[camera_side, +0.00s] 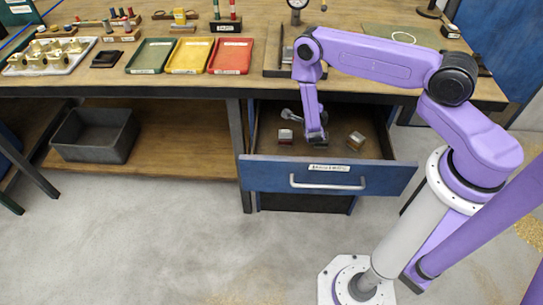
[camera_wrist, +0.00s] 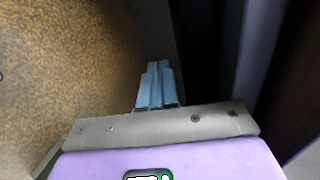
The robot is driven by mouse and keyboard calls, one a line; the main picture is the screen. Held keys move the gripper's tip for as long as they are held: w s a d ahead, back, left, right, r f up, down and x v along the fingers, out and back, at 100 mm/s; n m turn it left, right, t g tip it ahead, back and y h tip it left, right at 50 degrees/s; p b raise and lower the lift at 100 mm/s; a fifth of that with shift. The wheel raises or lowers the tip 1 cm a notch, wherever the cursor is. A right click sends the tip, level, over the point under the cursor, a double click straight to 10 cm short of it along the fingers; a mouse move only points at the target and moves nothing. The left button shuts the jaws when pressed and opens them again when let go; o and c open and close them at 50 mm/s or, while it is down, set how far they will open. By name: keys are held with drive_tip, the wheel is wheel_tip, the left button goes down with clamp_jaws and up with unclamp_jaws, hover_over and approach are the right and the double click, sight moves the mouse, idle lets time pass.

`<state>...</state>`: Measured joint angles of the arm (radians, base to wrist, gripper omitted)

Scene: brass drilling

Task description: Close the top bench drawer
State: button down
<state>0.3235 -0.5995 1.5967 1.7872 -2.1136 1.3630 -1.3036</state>
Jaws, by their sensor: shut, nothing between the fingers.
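The top bench drawer (camera_side: 260,172) is pulled out below the right part of the workbench. It has a blue front with a silver bar handle (camera_side: 328,183) and a white label above the handle. My gripper (camera_side: 317,143) points down at the open drawer, behind its front panel, in the side view. I cannot tell whether it touches the drawer. In the wrist view its light blue fingers (camera_wrist: 156,84) are together with nothing between them. The wrist view shows a brown speckled surface on the left and dark surfaces on the right; the handle is not recognisable there.
Two small blocks (camera_side: 285,136) (camera_side: 356,138) and a metal piece (camera_side: 291,116) lie in the drawer. Green, yellow and red trays (camera_side: 231,56) sit on the workbench (camera_side: 150,80). A grey bin (camera_side: 94,136) stands on the lower shelf. The floor before the drawer is clear at left.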

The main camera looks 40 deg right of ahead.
drive_tip(key=s+a+r+m+g, duration=0.35)
drive_tip(key=a+r+m, duration=0.3)
drive_tip(key=a, duration=0.35)
drive_tip(key=s+a+r+m+g+y, duration=0.1)
drive_tip(key=s+r+m, duration=0.25)
drive_tip(key=r, duration=0.25)
drive_tip(key=s+a+r+m+g, duration=0.1)
drive_tip(key=s+a+r+m, duration=0.15)
drive_tip(key=r+m, duration=0.3)
drive_tip(key=s+a+r+m+g+y, duration=0.1)
drive_tip(key=s+r+m+g+y, duration=0.1)
drive_tip(key=s+r+m+y, duration=0.75)
drive_tip(key=s+a+r+m+g, duration=0.2)
drive_tip(key=s+r+m, duration=0.35)
drive_tip(key=s, duration=0.85)
drive_tip(key=w+a+f+n+t+h, duration=0.3)
drive_tip(key=w+a+f+n+h, duration=0.2)
drive_tip(key=w+a+f+n, duration=0.75)
drive_tip(key=w+a+f+n+t+h, duration=0.2)
drive_tip(key=w+a+f+n, duration=0.1)
drive_tip(key=a+f+n, duration=0.55)
drive_tip(key=n+t, duration=0.1)
drive_tip(key=n, duration=0.9)
approach(258, 181)
drive_tip(key=x, duration=0.4)
drive_tip(key=shift+f, duration=0.65)
drive_tip(key=shift+w+d, duration=0.45)
drive_tip(key=shift+d, duration=0.05)
